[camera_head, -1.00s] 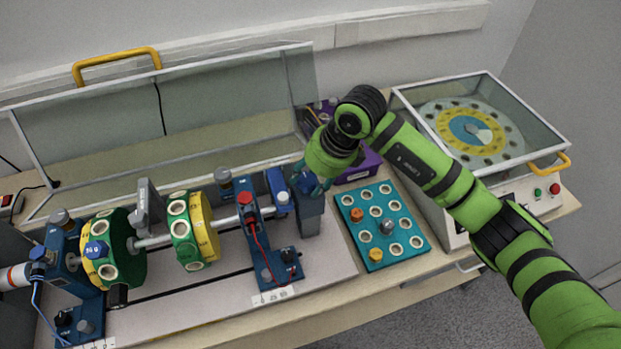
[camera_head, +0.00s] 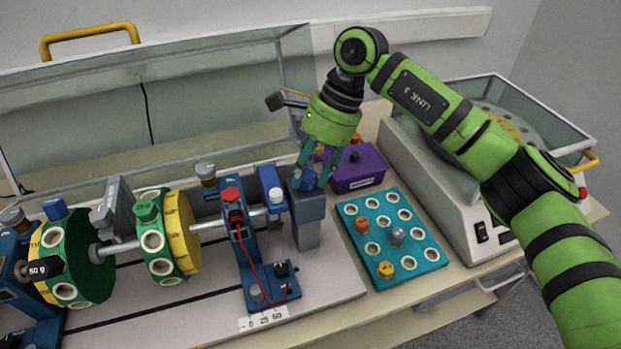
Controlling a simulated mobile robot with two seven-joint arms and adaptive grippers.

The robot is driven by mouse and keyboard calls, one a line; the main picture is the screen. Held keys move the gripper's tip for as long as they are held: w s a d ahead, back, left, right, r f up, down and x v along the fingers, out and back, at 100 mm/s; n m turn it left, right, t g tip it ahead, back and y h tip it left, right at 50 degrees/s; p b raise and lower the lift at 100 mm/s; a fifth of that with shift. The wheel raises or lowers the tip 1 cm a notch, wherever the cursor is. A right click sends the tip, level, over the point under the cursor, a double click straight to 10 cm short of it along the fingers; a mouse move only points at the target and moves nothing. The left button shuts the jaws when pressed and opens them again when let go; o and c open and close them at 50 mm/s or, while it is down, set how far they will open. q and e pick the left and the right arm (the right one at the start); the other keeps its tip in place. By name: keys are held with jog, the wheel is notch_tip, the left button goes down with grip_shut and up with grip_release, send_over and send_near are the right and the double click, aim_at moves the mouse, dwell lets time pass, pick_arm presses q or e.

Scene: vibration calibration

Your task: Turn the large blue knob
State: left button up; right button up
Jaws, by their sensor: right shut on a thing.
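The large blue knob (camera_head: 308,180) sits on top of a blue-grey post (camera_head: 305,215), at the right end of the shaft rig. My right gripper (camera_head: 317,172) points down over the post, and its teal fingers are shut around the knob. The fingers hide part of the knob. The shaft (camera_head: 215,223) carries two discs, a green and yellow one (camera_head: 165,240) and a larger green one (camera_head: 90,262) at the left. My left gripper is out of view.
A teal tray (camera_head: 419,262) with coloured pegs lies right of the post. A purple box (camera_head: 360,172) stands behind it. A glass-lidded machine (camera_head: 430,195) is at the right. An open clear cover (camera_head: 200,130) rises behind the rig.

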jog(key=shift+w+a+r+n+b, duration=0.1)
jog(key=shift+a+r+n+b, duration=0.2)
jog(key=shift+n, duration=0.6)
jog(key=shift+g, duration=0.3)
jog(key=o, duration=1.1)
jog(key=shift+a, duration=0.15)
jog(key=shift+f, duration=0.1)
jog(key=shift+w+d+r, duration=0.1)
jog(key=shift+d+r, duration=0.2)
jog(key=shift+d, duration=0.05)
jog(key=v, duration=1.1)
jog(key=shift+a+r, duration=0.3)
jog(key=shift+a, duration=0.05)
